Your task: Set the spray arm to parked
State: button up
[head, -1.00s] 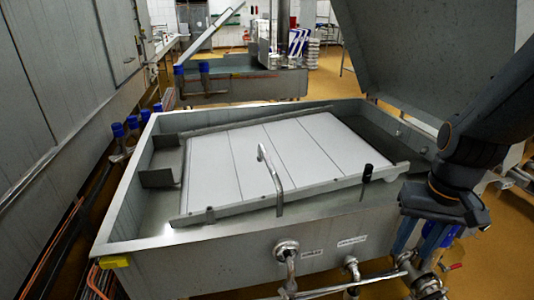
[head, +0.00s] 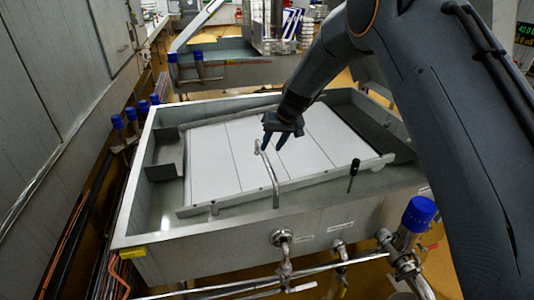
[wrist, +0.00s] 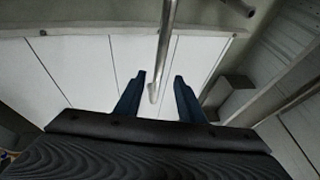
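The spray arm, which I take to be the thin bent metal pipe (head: 271,178), rises from the vat's near edge and leans over the white panels, its tip near my gripper. In the wrist view the pipe (wrist: 166,45) runs down from the top edge, its end showing between my fingers. My gripper (head: 272,147) is open and empty above the panels; its two blue-grey fingers also show in the wrist view (wrist: 160,76). Whether the fingers touch the pipe cannot be told.
The steel vat (head: 230,232) holds white panels (head: 212,160) in a metal frame. A black-handled lever (head: 354,168) stands right of the pipe. Two small labels sit on the vat front. Pipes and a blue-capped valve (head: 418,214) are in front.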

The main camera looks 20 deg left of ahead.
aim_at(266, 157)
jog(key=shift+p+x, duration=1.05)
jog(key=shift+x, duration=2.55)
jog(key=shift+d, duration=0.1)
jog(key=shift+c, duration=0.5)
grip_shut()
